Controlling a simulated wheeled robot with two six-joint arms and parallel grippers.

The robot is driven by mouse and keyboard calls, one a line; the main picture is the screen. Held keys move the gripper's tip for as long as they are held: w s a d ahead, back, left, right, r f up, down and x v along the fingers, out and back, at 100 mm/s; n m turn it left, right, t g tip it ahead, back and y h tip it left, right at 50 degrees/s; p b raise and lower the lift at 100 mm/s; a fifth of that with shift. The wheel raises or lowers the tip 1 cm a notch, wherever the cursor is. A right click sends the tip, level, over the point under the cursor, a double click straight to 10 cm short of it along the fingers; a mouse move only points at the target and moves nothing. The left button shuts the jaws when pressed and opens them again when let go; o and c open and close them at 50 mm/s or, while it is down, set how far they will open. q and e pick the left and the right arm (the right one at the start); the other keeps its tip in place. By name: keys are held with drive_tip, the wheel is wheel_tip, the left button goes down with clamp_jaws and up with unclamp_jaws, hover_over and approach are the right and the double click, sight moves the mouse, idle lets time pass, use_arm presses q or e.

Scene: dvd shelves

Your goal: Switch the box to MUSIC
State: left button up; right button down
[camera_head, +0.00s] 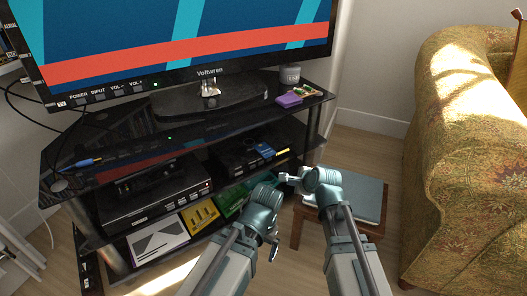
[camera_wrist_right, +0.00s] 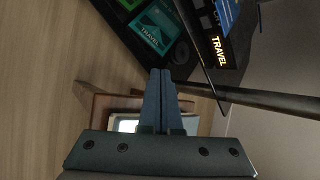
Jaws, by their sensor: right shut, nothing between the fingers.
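The box is a black unit (camera_head: 236,160) at the right of the middle shelf in the head view. In the right wrist view its dark front (camera_wrist_right: 207,28) shows at the top right, with a lit yellow label reading TRAVEL. My right gripper (camera_head: 284,177) is shut and empty, in front of the shelf's right end, below and apart from the box. Its two fingers (camera_wrist_right: 160,73) lie together in the right wrist view. My left gripper (camera_head: 273,248) is low in the head view, away from the box; its fingers are too unclear to judge. I cannot read MUSIC anywhere.
A small wooden table (camera_head: 374,229) is behind my right arm. A sofa (camera_head: 462,150) bounds the right; a shelf post (camera_wrist_right: 255,97) stands near my right gripper.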

sight(269, 160)
drive_tip(key=shift+w+a, duration=0.25)
drive_tip(key=shift+w, duration=0.25)
drive_tip(key=shift+w+a, duration=0.9)
drive_tip(key=shift+w, duration=0.25)
drive_tip(key=shift+w+a, duration=0.95)
drive_tip(key=shift+w, duration=0.15)
drive_tip(key=shift+w+a, duration=0.9)
drive_tip(key=shift+w, duration=0.25)
drive_tip(key=shift+w+a, duration=0.1)
drive_tip(key=shift+w+a, duration=0.2)
drive_tip(key=shift+w, duration=0.05)
drive_tip(key=shift+w+a, duration=0.35)
drive_tip(key=shift+s+d, duration=0.15)
idle(0.4)
drive_tip(key=shift+s+d, duration=0.55)
drive_tip(key=shift+d, duration=0.05)
